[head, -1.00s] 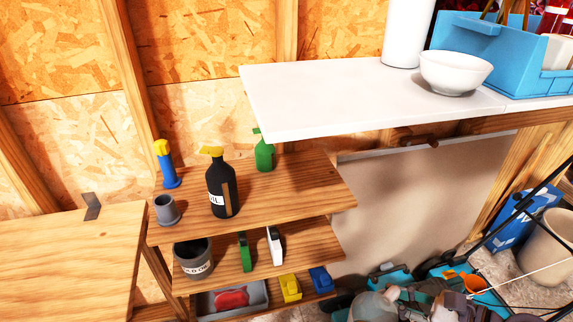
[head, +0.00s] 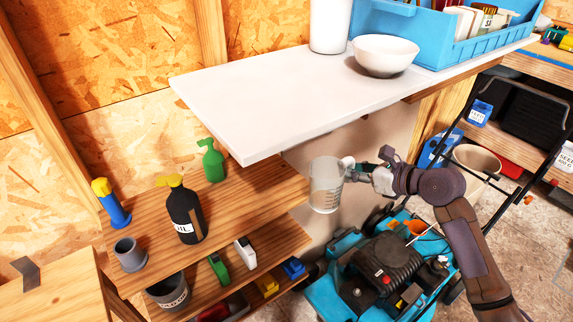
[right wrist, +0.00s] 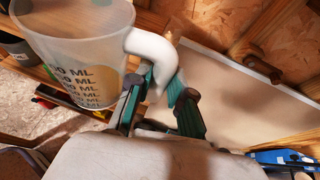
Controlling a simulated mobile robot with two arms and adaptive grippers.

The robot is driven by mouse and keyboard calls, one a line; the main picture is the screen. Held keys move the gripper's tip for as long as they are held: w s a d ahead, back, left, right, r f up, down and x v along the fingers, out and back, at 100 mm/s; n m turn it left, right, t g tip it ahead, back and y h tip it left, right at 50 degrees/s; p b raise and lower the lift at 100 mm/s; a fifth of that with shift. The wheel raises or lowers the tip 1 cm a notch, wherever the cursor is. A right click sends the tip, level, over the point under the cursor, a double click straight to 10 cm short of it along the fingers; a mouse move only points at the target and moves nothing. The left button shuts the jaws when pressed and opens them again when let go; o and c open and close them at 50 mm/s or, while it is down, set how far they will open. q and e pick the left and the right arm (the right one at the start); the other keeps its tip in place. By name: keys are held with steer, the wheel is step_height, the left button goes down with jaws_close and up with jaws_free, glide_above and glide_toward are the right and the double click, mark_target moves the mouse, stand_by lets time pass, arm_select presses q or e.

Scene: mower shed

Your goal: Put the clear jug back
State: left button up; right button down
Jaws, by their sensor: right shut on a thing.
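The clear jug (head: 325,187) has dark measuring marks and a white handle. It is held upright in the air, in front of the white worktop's front edge and right of the wooden shelf unit. My right gripper (head: 358,171) is shut on the jug's handle. In the right wrist view the jug (right wrist: 75,45) fills the upper left, and the gripper (right wrist: 155,100) closes on its white handle. My left gripper is not in view.
The upper shelf (head: 250,200) holds a black oil bottle (head: 183,212), a green spray bottle (head: 212,160), a blue bottle (head: 112,204) and a grey cup (head: 130,255). The white worktop (head: 270,100) bears a bowl (head: 385,55). A teal mower (head: 380,270) stands below the jug.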

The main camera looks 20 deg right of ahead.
steer(key=w+r+p+x, duration=0.1)
steer(key=r+p+x, duration=0.1)
steer(key=x, duration=1.4)
steer(key=shift+w+a+r, duration=0.3)
steer(key=shift+a, duration=0.3)
steer(key=shift+f, duration=0.1)
steer(key=c, duration=1.1)
jaws_free()
steer(key=shift+o, duration=0.2)
steer(key=v, duration=1.2)
steer(key=shift+d, duration=0.1)
